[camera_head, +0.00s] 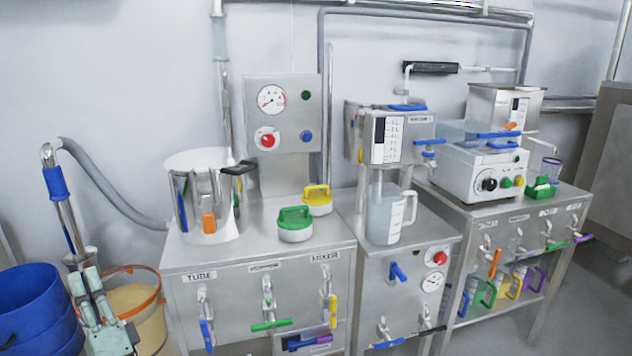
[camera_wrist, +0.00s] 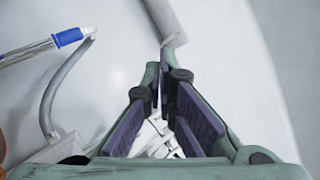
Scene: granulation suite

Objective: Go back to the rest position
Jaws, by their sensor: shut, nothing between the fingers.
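My gripper (camera_head: 95,300) shows at the lower left of the head view, in front of the gap between the blue bucket and the orange-rimmed bucket. In the wrist view my gripper (camera_wrist: 164,72) has its dark-padded fingers drawn together at the tips, with nothing held between them. It is clear of the bench tops and well to the left of them in the head view. A rest position is not marked by anything in view.
Blue buckets (camera_head: 38,305) and an orange-rimmed bucket (camera_head: 140,303) flank my gripper. A hose wand with a blue grip (camera_head: 57,182) stands behind it; the blue grip (camera_wrist: 68,37) also shows in the wrist view. Steel benches with valves (camera_head: 255,250) stand to the right.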

